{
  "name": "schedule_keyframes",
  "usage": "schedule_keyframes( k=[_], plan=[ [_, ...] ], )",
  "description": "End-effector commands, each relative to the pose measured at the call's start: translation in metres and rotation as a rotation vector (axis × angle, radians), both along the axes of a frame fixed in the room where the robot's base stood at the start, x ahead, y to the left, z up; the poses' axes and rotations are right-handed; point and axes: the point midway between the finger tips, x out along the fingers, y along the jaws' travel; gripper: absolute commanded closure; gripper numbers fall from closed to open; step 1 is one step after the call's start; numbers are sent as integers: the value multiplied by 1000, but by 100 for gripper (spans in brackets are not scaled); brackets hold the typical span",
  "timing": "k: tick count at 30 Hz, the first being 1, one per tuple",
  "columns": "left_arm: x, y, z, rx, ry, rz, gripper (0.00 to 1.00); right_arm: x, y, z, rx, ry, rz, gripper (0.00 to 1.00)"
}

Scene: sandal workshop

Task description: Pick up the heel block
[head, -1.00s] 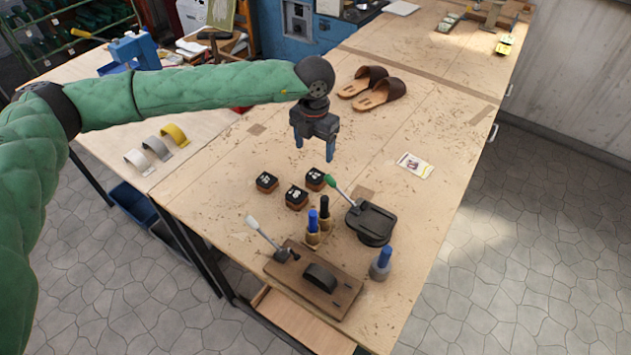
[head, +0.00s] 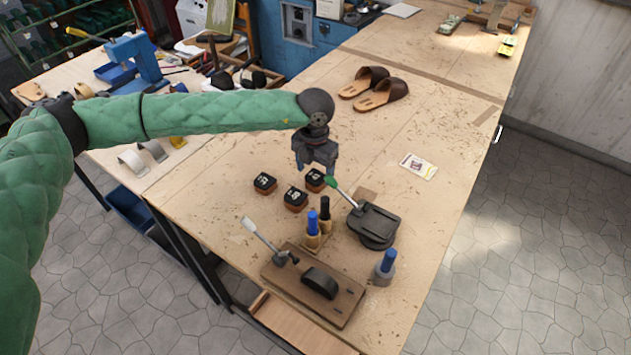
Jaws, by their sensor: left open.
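Three small heel blocks with black tops, pale markings and brown sides sit on the wooden workbench (head: 200,205): a left block (head: 264,184), a front block (head: 296,200) and a right block (head: 315,180). My left gripper (head: 315,169) is open, pointing down with its blue fingers apart, close over or just behind the right block. The exact height of the fingertips above the block is hard to tell. Nothing shows between the fingers. My right gripper is not in view.
A black round-based press with a green-tipped lever (head: 375,224) stands right of the blocks. Blue and black-capped bottles (head: 312,230) and a lever fixture on a brown board (head: 342,305) stand in front. Brown sandals (head: 382,93) lie behind. A card (head: 418,166) lies at right.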

Motion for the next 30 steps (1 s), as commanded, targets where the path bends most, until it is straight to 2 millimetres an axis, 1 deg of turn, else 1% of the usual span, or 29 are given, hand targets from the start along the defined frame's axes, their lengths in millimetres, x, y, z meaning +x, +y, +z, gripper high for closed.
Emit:
schedule_keyframes(
  k=[2,3,6,9,14,15,17,18,20,22,23,30],
  plan=[
    [-3,-1,-9,1,1,-1,29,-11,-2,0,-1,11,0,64],
    [-4,0,-16,1,1,-1,29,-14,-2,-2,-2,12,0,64],
    [-3,0,-29,0,0,1,29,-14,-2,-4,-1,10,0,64],
    [-2,0,-34,0,0,1,29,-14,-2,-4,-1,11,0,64],
    [-2,0,-35,0,-1,1,29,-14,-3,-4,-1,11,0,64],
    [-2,0,-35,0,-1,1,31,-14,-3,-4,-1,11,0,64],
    [-3,0,-35,-1,-1,1,42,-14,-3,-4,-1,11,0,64],
    [-3,0,-35,-1,-1,1,50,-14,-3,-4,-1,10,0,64],
    [-3,0,-35,-1,-1,1,62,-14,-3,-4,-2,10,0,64],
    [-3,0,-34,-1,-1,1,76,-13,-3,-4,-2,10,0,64],
    [-3,0,-34,-1,-1,1,77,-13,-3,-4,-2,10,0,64],
    [-2,0,-34,0,-1,1,77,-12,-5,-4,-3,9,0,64]
  ],
)
